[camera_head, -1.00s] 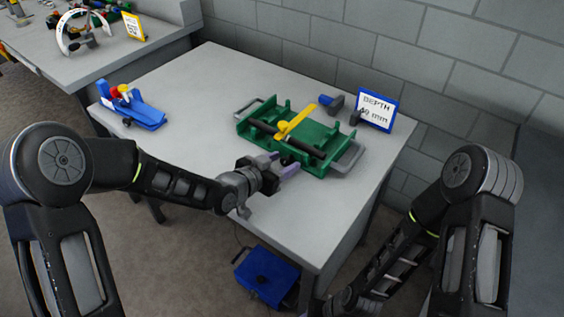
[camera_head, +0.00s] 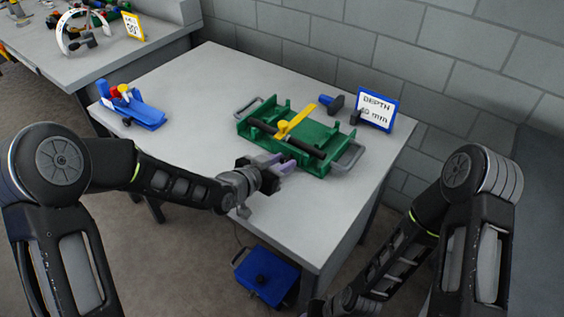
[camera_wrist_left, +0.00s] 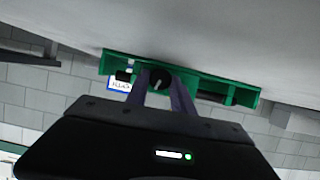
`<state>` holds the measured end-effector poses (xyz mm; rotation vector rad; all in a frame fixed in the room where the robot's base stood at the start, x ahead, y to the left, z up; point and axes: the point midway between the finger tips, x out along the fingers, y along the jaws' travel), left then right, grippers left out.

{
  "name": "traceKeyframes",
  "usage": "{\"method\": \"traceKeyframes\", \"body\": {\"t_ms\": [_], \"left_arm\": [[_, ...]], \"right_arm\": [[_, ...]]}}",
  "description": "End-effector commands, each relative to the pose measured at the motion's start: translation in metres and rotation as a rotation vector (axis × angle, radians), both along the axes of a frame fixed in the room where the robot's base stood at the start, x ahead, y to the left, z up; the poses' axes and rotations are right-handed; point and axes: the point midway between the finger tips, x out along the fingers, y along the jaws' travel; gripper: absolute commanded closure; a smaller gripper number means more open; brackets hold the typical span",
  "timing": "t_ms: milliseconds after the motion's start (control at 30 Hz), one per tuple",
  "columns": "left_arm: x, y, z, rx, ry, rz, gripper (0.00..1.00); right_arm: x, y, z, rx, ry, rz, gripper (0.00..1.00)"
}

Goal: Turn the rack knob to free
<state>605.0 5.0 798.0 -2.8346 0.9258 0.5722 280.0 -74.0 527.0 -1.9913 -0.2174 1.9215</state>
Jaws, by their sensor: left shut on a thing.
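The green rack (camera_head: 318,137) sits on the grey table with a dark rod (camera_head: 270,133) lying across it and a yellow arm (camera_head: 299,119) over the rod. The rack knob (camera_wrist_left: 160,79) is round and black with a pale pointer line, on the rack's near side in the left wrist view. My left gripper (camera_head: 284,163) is shut on the knob, its purple fingers on either side of it. The fingers largely hide the knob in the head view. The knob's label is too small to read. My right arm hangs at lower right; its fingers are out of frame.
A sign reading "DEPTH" (camera_head: 376,109) and a blue-and-black tool (camera_head: 331,103) are behind the rack. A blue fixture (camera_head: 137,110) stands at the table's left. A blue box (camera_head: 267,276) is on the floor. The table between fixture and rack is clear.

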Motion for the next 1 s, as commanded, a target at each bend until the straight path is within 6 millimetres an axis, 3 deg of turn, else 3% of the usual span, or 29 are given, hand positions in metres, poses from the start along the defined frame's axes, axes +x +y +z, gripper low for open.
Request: {"method": "traceKeyframes", "body": {"t_ms": [167,400,700,733,1000], "left_arm": [[0.001,0.003,-0.001,-0.099,0.072,0.003,1.00],[0.002,0.003,0.001,-0.254,0.186,0.001,1.00],[0.002,0.003,0.000,-0.269,0.194,0.001,1.00],[0.002,0.003,0.000,-0.269,0.194,0.001,0.71],[0.002,0.003,0.000,-0.267,0.194,0.000,0.51]], "right_arm": [[0.000,0.000,-0.003,0.000,0.000,0.000,0.64],[0.000,0.000,0.011,0.000,0.000,0.000,0.64],[0.000,0.000,0.010,0.000,0.000,-0.001,0.64],[0.000,0.000,0.010,0.000,0.000,-0.001,0.64],[0.000,0.000,0.010,0.000,0.000,-0.001,0.64]]}}
